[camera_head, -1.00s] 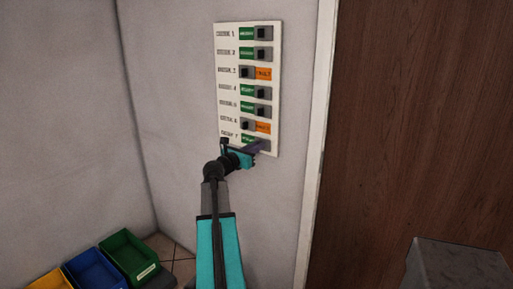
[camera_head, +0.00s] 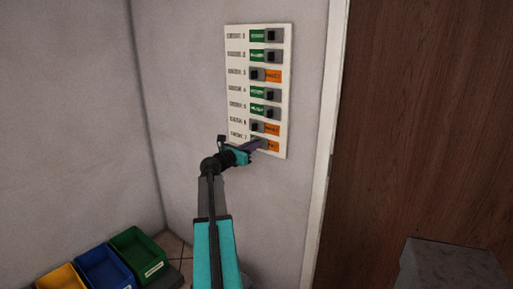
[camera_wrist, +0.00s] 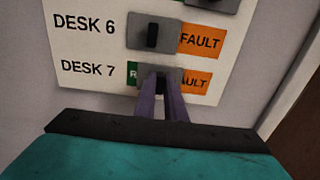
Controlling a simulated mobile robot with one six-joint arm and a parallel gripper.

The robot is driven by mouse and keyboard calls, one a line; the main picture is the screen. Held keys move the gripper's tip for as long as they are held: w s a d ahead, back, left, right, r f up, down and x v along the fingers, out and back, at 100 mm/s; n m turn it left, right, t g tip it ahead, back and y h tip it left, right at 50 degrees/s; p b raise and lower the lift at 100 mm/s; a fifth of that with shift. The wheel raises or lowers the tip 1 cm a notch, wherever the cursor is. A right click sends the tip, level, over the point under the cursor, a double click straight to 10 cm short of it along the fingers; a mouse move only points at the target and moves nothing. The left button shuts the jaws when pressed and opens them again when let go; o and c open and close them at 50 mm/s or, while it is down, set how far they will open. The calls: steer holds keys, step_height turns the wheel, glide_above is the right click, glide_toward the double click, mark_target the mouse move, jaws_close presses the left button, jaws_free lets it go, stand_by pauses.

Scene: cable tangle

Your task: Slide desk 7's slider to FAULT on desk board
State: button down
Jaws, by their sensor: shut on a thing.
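The desk board (camera_head: 238,64) is a white panel on the wall with several labelled rows of sliders. Desk 7's slider (camera_wrist: 172,75) is a grey plate with a dark knob in the bottom row. A sliver of green with an "R" (camera_wrist: 133,76) shows at its left. Orange with "AULT" (camera_wrist: 196,82) shows at its right; the F is covered. My gripper (camera_wrist: 161,84) has its purple fingers shut on the knob, partly hiding it. In the head view my gripper (camera_head: 260,144) reaches the board's bottom row.
Desk 6's slider (camera_wrist: 152,33) sits just above, at the left with FAULT fully showing. A wooden door (camera_head: 425,120) is to the right. Green (camera_head: 137,252), blue (camera_head: 103,268) and yellow (camera_head: 60,279) bins stand at the lower left. A grey block (camera_head: 453,268) is at the lower right.

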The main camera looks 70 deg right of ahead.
steer(key=shift+w+d, duration=0.2)
steer(key=shift+w, duration=0.45)
steer(key=shift+w+d, duration=0.15)
steer(key=shift+w, duration=0.45)
steer(key=c, duration=1.8)
jaws_free()
steer(key=b+v, duration=0.1)
steer(key=v, duration=1.2)
steer(key=shift+a+b, duration=0.35)
